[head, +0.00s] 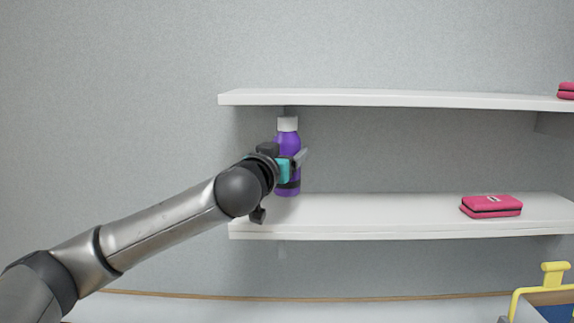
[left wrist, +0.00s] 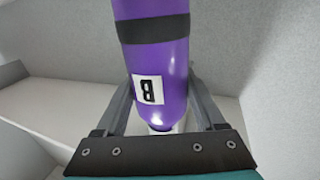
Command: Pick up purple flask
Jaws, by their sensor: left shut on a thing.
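The purple flask (head: 288,139) is upright at the left end of the lower shelf (head: 350,212), with a white cap on top and a dark band low on its body. I cannot tell whether its base touches the shelf. My left gripper (head: 296,161) is shut on the flask's body from the front left and hides part of it. In the left wrist view the flask (left wrist: 158,62) stands between the two fingers (left wrist: 158,108), with a white label marked "B" and the dark band showing. My right gripper is not in view.
The upper shelf (head: 390,98) runs just above the flask's cap. A pink case (head: 491,206) lies on the lower shelf to the right, and another pink case (head: 566,91) sits on the upper shelf. A yellow-handled container (head: 532,292) is at lower right. The lower shelf's middle is clear.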

